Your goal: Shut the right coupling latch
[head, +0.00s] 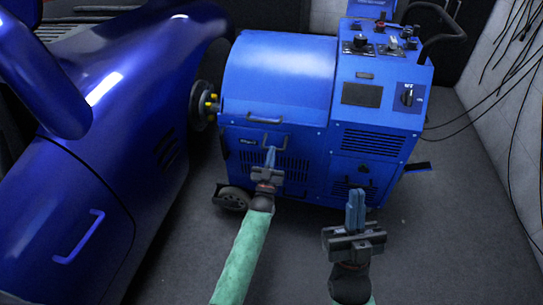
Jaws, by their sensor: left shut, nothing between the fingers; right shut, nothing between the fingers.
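The blue dynamometer (280,75) stands beside the blue car (120,90). A dark round hub coupling (197,106) with small yellow parts (213,99) sits between them. The latch state there is too small to tell, and I cannot make out which part is the right coupling latch. My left gripper (271,154) is shut and empty, in front of the dynamometer's lower front panel, below and right of the coupling. My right gripper (356,196) is shut and empty, upright in front of the lower right vent, well away from the coupling.
A handle (265,119) sticks out from the dynamometer's front. A caster wheel (233,198) stands at its lower left. The control panel (380,55) has knobs and a screen. Cables (500,90) hang at the right wall. Grey floor (450,240) is clear at right.

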